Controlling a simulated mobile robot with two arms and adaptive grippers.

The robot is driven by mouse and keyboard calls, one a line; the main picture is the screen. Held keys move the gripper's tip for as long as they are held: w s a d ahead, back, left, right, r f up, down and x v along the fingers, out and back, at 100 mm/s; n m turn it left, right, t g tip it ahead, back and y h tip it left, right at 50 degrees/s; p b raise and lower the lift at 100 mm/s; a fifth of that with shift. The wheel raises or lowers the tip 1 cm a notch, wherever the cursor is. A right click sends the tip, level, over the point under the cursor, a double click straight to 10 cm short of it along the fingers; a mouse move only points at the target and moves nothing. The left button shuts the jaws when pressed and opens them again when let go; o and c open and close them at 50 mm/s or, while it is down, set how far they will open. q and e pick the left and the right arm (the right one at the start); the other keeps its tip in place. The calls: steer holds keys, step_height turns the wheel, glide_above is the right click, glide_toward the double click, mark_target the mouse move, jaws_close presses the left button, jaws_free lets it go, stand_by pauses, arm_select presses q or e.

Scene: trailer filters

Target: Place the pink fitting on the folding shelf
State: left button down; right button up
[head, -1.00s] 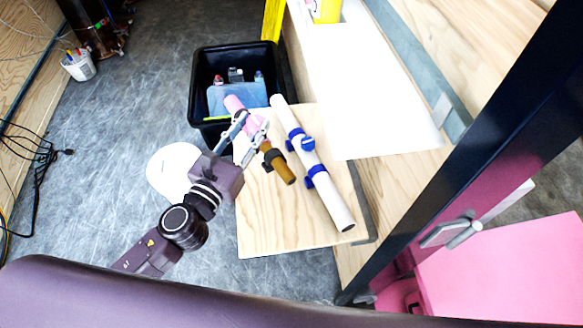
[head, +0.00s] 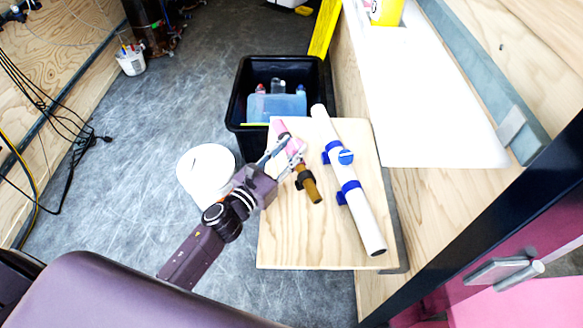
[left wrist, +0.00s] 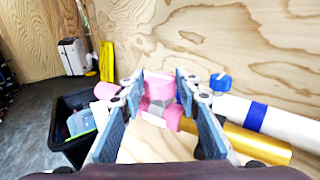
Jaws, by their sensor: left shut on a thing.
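My left gripper (head: 283,157) is shut on the pink fitting (head: 294,147), over the left part of the folding shelf (head: 315,245), a pale wooden board. In the left wrist view the pink fitting (left wrist: 158,88) sits between the fingers (left wrist: 160,98), which partly hide it. I cannot tell whether it touches the board. An amber filter piece (head: 313,191) with a dark clamp lies just beside it. A white pipe (head: 369,229) with blue clamps lies along the right of the shelf. My right gripper is out of view.
A black bin (head: 240,105) with bottles and a blue item stands behind the shelf. A white round container (head: 207,165) stands on the floor to the left. A white surface (head: 430,105) runs along the wall at right. The shelf's front left is bare.

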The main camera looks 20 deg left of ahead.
arm_select(q)
steer(key=shift+f, duration=0.8)
step_height(320, 180, down, 4)
steer(key=shift+r+b, duration=0.2)
steer(key=shift+b, duration=0.35)
steer(key=shift+f, duration=0.25)
steer(key=shift+f, duration=0.15)
steer(key=c, duration=1.4)
jaws_free()
steer(key=shift+c, duration=0.2)
